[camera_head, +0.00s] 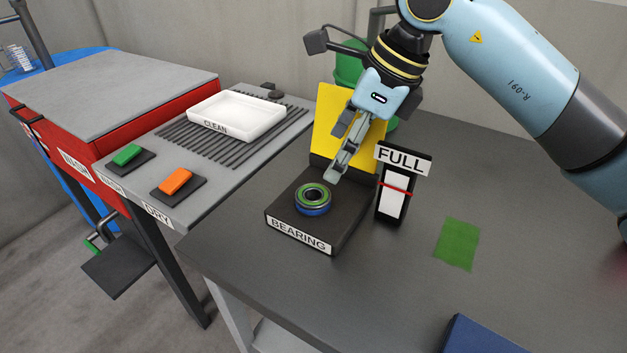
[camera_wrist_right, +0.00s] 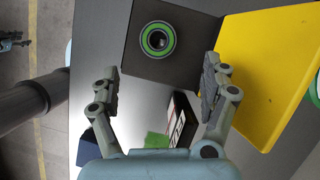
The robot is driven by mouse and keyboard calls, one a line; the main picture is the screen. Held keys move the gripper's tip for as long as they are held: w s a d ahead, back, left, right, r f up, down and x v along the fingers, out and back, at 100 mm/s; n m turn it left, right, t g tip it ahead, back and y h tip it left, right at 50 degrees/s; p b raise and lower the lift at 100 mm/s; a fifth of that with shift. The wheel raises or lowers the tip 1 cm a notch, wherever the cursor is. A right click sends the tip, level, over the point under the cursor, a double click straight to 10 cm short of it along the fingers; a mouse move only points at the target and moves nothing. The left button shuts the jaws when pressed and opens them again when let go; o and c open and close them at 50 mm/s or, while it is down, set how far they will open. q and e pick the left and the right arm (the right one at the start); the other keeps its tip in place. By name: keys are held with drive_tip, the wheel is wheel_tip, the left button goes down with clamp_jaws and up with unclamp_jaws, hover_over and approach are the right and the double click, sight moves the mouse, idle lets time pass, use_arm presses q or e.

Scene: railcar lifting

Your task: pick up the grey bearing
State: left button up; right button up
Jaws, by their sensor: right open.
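The bearing (camera_head: 313,199) lies flat on a black block labelled BEARING (camera_head: 300,238). It shows a green ring on top, a dark centre hole and a blue lower rim. In the right wrist view the bearing (camera_wrist_right: 157,39) lies ahead of the fingertips, roughly between their lines. My right gripper (camera_head: 337,172) is above and just behind the bearing in the head view, apart from it. In the right wrist view my right gripper (camera_wrist_right: 161,80) is open and empty, its two fingers wide apart. My left gripper is not in view.
A yellow panel (camera_head: 330,122) stands behind the block. A FULL sign stand (camera_head: 391,205) is close on its right. A green patch (camera_head: 457,244) marks the grey table (camera_head: 400,290). A white CLEAN tray (camera_head: 236,115) rests on the left bench.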

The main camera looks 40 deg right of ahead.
sight(313, 194)
drive_tip(key=x, duration=0.4)
drive_tip(key=shift+s+a, duration=0.15)
drive_tip(key=shift+a, duration=0.1)
drive_tip(key=shift+f, duration=0.3)
drive_tip(key=p+x, duration=0.1)
drive_tip(key=x, duration=0.3)
drive_tip(key=shift+w+a+f, duration=0.1)
drive_tip(key=shift+w+f, duration=0.05)
drive_tip(key=shift+w, duration=0.1)
drive_tip(key=shift+w+f, duration=0.15)
drive_tip(key=shift+f, duration=0.25)
drive_tip(key=shift+c, duration=0.4)
drive_tip(key=c, duration=1.4)
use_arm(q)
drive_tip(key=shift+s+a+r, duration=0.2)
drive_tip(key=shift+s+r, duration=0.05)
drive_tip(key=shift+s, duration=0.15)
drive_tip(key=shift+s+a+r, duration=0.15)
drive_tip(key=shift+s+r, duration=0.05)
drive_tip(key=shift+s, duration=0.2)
use_arm(e)
drive_tip(key=shift+r, duration=0.15)
